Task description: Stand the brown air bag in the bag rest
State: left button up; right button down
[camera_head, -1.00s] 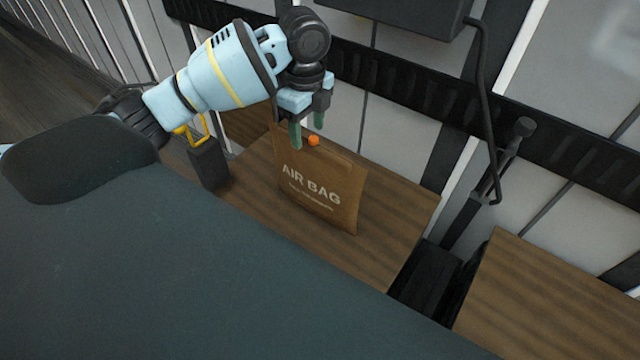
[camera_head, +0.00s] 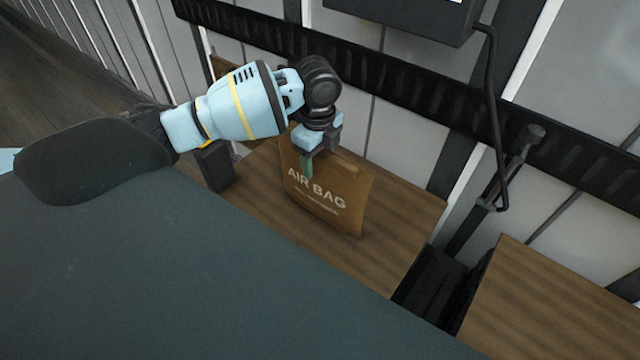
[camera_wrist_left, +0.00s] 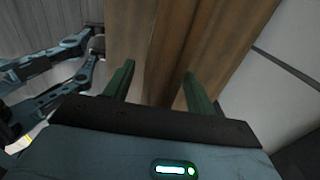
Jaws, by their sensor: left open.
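The brown air bag (camera_head: 330,207) stands upright, slightly tilted, on the wooden top (camera_head: 390,225) in the head view, its lettered face toward me. My left gripper (camera_head: 320,160) is open at the bag's upper edge. One green finger shows in front of the bag's face; the other is mostly hidden. In the left wrist view the two green fingers of the left gripper (camera_wrist_left: 158,82) are apart with brown surfaces between and beyond them; I cannot tell whether either finger touches the bag. I cannot make out a bag rest. My right gripper is out of view.
A dark block (camera_head: 214,167) stands left of the bag at the wooden top's edge. A second wooden top (camera_head: 540,310) lies to the right, across a dark gap (camera_head: 430,285). A black rail (camera_head: 400,82) and a hanging cable (camera_head: 495,110) are behind.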

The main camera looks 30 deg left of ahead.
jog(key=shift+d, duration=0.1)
pick_arm(q)
grip_shut()
jog(key=shift+r, duration=0.15)
dwell(0.3)
